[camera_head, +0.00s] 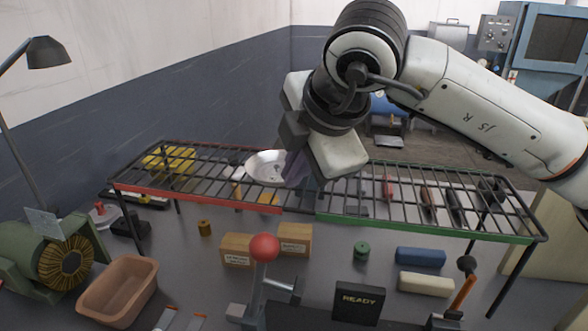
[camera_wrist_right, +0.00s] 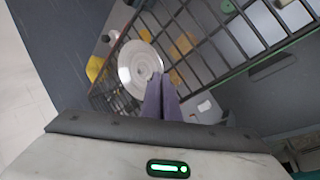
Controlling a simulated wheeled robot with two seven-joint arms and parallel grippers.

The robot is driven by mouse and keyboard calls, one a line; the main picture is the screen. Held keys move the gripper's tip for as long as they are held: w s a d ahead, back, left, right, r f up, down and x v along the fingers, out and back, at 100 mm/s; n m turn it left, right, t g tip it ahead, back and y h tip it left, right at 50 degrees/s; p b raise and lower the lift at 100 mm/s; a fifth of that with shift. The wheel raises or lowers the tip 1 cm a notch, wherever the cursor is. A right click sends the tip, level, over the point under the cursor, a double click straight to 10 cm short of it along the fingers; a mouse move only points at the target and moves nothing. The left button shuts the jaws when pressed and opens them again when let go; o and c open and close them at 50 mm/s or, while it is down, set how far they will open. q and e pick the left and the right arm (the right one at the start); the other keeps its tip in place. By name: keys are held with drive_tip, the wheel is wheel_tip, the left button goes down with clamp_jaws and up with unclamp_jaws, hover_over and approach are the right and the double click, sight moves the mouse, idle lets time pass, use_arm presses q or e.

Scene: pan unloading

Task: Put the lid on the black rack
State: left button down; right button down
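The lid (camera_head: 264,168) is a round, pale silver disc over the black wire rack (camera_head: 405,168), near its middle, on the red-edged half. It also shows in the right wrist view (camera_wrist_right: 134,62), face toward the camera. I cannot tell whether it touches the bars. My right gripper (camera_head: 294,172) points down over the rack at the lid's right side. In the right wrist view its purple fingers (camera_wrist_right: 162,84) are close together, with their tips at the lid's rim, and appear shut on it. The exact contact is hidden. My left gripper is not in view.
The rack's front edge is red (camera_head: 190,198) at left and green (camera_head: 425,230) at right. Yellow items (camera_head: 168,158) show by its left end.

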drive_tip(key=c, duration=2.3)
unclamp_jaws()
drive_tip(key=shift+r, duration=0.2)
drive_tip(key=b+v, duration=0.1)
drive_tip(key=v, duration=1)
drive_tip(key=shift+s+d+r, duration=0.15)
drive_tip(key=shift+s+r, duration=0.05)
drive_tip(key=shift+r, duration=0.1)
